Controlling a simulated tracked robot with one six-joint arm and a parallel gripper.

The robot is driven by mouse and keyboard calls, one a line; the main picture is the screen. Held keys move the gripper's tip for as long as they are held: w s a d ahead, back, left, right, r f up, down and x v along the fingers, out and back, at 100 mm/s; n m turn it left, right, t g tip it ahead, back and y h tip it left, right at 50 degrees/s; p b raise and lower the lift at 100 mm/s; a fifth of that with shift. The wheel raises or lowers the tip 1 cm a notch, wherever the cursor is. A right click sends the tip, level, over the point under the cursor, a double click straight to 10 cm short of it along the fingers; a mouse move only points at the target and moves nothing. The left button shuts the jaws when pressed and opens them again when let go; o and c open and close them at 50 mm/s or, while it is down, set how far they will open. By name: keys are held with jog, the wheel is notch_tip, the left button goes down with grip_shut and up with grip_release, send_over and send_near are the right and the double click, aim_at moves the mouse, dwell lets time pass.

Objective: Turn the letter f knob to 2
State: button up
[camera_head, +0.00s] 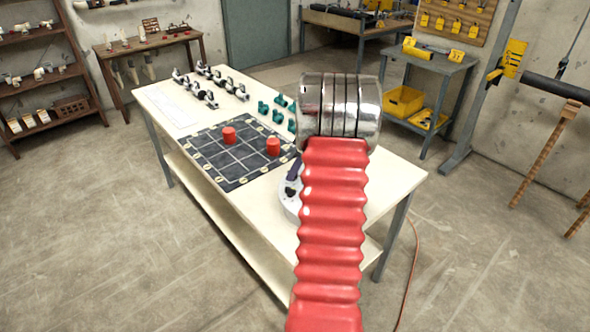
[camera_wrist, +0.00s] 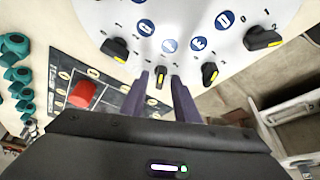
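A round white panel (camera_wrist: 180,22) bears several black knobs with yellow pointer marks and blue letter discs. My gripper (camera_wrist: 162,80) is open, with its two purple fingers on either side of one knob (camera_wrist: 161,77). Gaps show between the fingers and this knob. The disc (camera_wrist: 169,45) beside it seems to read F, but is small. The knob's yellow mark faces the picture bottom. Other knobs are at left (camera_wrist: 115,48), right (camera_wrist: 210,73) and far right (camera_wrist: 262,39). In the head view, the panel (camera_head: 291,205) is mostly hidden behind my red arm.
The panel is on a cream table (camera_head: 375,185). A dark grid board (camera_head: 215,160) with two red cylinders (camera_head: 229,135) (camera_head: 273,147) lies left of it. Green fittings (camera_head: 279,112) stand behind. A shelved cart (camera_head: 440,65) with a yellow bin (camera_head: 403,101) is at the back right.

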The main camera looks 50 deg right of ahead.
jog(key=shift+c, duration=0.4)
grip_shut()
dwell(0.4)
jog(key=m, duration=0.2)
jog(key=m+h, duration=0.1)
jog(key=m, duration=0.1)
jog(key=m+h, duration=0.1)
jog(key=shift+a+m, duration=0.25)
jog(key=shift+m, duration=0.15)
jog(key=shift+w+a+m+g+h, duration=0.15)
jog(key=shift+m+h, duration=0.4)
jog(key=shift+m, duration=0.8)
jog(key=shift+s+d+m+g+h, duration=0.1)
jog(key=shift+m+g+h, duration=0.3)
jog(key=shift+m, duration=0.95)
jog(key=shift+m+h, duration=0.35)
jog(key=shift+m, duration=0.05)
jog(key=shift+o, duration=0.4)
grip_release()
